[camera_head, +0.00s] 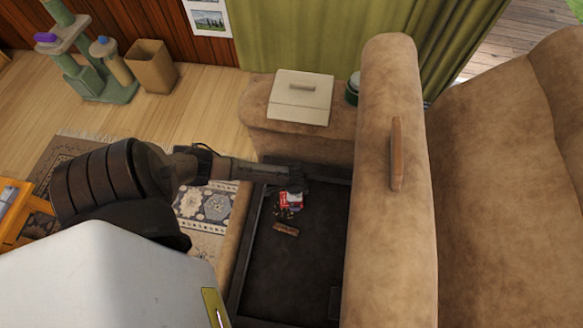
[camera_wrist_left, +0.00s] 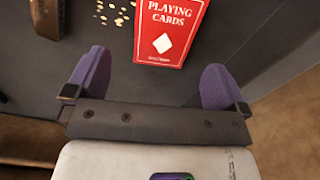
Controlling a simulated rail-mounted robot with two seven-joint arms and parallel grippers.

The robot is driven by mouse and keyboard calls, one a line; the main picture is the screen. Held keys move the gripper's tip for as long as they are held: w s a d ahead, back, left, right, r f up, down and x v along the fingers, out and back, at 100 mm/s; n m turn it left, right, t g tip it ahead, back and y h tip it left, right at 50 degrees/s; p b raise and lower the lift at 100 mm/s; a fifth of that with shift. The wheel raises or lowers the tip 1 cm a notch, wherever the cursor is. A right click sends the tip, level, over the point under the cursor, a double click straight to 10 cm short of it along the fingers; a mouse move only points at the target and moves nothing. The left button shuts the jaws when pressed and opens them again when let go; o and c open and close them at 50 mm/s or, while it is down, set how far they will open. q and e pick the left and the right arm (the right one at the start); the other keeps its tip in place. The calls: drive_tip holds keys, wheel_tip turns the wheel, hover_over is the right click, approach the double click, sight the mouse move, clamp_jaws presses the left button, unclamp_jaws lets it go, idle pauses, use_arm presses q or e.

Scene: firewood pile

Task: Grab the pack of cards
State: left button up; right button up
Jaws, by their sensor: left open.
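The pack of cards (camera_wrist_left: 170,32) is a red box with white lettering reading "PLAYING CARDS". It lies on the dark floor of an open compartment (camera_head: 300,262) beside the brown sofa, and also shows small in the head view (camera_head: 291,199). My left gripper (camera_wrist_left: 160,88) is open, with its two purple fingertips apart and the near end of the pack just beyond and between them in the left wrist view. I cannot tell how far above the pack the fingers are. In the head view my left arm reaches over the compartment to the pack. My right gripper is not in view.
A brown wooden piece (camera_head: 286,229) and small pale bits (camera_wrist_left: 113,12) lie near the pack. The raised brown lid (camera_head: 385,262) with a wooden handle (camera_head: 396,152) stands to the right. A pale box (camera_head: 301,97) sits behind. The compartment's near floor is mostly clear.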

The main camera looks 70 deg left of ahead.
use_arm(q)
wheel_tip(320, 180, down, 5)
drive_tip(key=b, duration=0.4)
drive_tip(key=shift+w+a, duration=0.1)
drive_tip(key=shift+a, duration=0.05)
drive_tip(key=shift+c, duration=0.2)
drive_tip(key=shift+c, duration=1.4)
drive_tip(key=c, duration=0.7)
